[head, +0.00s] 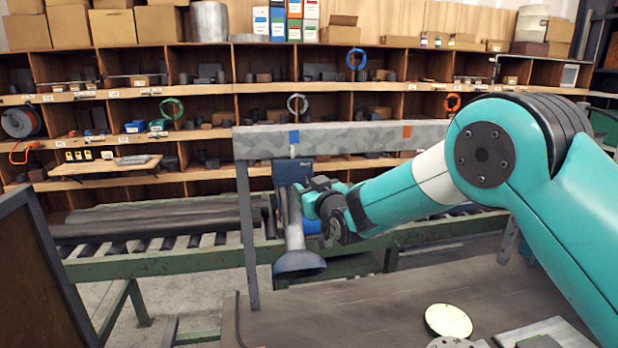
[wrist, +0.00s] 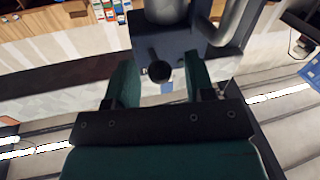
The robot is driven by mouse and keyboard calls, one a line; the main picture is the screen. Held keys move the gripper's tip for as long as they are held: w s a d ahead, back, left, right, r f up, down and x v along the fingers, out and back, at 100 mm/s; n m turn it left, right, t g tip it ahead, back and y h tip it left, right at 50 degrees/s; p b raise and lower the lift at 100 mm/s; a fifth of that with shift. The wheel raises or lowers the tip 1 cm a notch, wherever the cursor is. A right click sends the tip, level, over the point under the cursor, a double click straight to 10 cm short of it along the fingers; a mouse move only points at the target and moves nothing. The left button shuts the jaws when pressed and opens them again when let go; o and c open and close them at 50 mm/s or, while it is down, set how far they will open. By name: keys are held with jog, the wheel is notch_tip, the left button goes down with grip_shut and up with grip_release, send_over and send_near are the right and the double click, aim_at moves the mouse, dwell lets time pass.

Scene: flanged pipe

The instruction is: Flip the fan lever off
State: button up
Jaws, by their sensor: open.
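A dark blue box (head: 292,172) hangs below a grey mottled beam, and a grey pipe with a flared hood (head: 299,262) hangs in front of it. My gripper (head: 312,204) is beside the pipe and box, partly overlapping them in the head view. In the wrist view the box (wrist: 180,46) faces me, with a dark round knob (wrist: 159,71) that may be the end of the fan lever. My open gripper (wrist: 160,66) has one finger on each side of the knob, with gaps visible. I cannot tell which way the lever is set.
The mottled beam (head: 350,138) crosses above my gripper, with blue and orange tags. A grey curved pipe (wrist: 238,22) runs close to the right finger. A roller conveyor (head: 160,262) lies behind. A bench (head: 370,312) below holds a pale green disc (head: 448,320).

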jog(key=shift+w+a, duration=0.3)
jog(key=shift+w, duration=0.2)
grip_shut()
jog(key=shift+f, duration=0.1)
jog(key=shift+f+b, duration=0.15)
jog(key=shift+b, duration=0.2)
